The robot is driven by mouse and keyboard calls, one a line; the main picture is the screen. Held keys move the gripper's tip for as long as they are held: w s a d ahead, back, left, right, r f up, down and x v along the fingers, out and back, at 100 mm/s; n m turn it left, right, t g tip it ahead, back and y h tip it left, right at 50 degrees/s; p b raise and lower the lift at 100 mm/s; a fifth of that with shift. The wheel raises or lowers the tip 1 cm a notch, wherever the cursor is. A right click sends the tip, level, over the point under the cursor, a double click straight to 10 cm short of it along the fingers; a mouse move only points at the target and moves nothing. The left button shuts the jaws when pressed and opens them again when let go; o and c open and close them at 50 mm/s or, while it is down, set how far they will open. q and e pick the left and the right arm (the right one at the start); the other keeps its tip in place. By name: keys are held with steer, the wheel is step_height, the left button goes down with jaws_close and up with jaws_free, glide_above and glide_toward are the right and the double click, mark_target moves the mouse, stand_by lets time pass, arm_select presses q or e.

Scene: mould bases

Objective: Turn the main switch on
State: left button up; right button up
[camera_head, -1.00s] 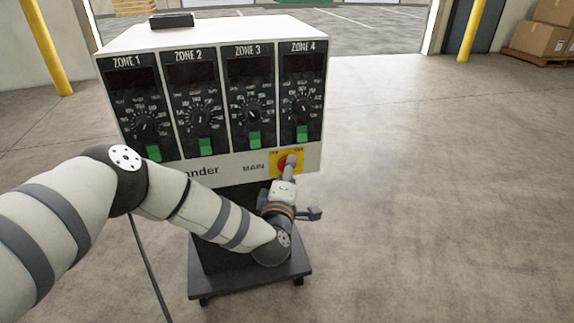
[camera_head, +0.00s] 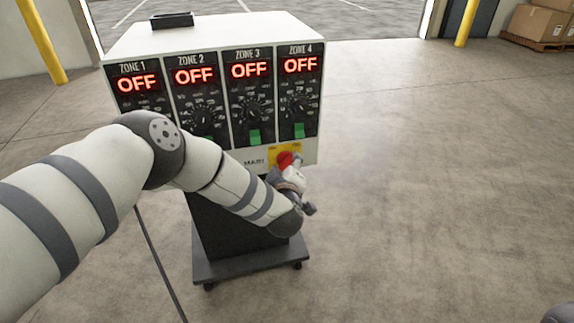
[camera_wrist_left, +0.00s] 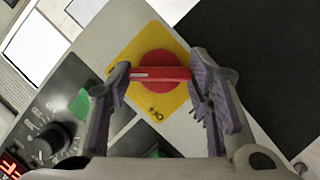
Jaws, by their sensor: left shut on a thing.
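The main switch (camera_head: 284,160) is a red rotary knob on a yellow plate, low on the right of the white control cabinet's front (camera_head: 225,168). The switch also shows in the left wrist view (camera_wrist_left: 158,60), where its bar handle lies across the picture between the two fingers. My left gripper (camera_head: 288,170) is at the switch and shut on the handle, one finger at each end of the bar. The gripper partly hides the switch in the head view. All four zone displays (camera_head: 250,69) glow red with "OFF".
The cabinet stands on a dark wheeled base (camera_head: 240,265). Green switches (camera_head: 299,130) and black dials sit above the main switch. My left arm crosses the lower left of the cabinet. Yellow posts and cardboard boxes (camera_head: 540,22) stand far back.

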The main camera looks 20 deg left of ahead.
stand_by(0.4)
arm_select(q)
steer(key=o, duration=1.1)
steer(key=shift+o, duration=0.2)
steer(key=v, duration=1.2)
steer(key=shift+f, duration=0.1)
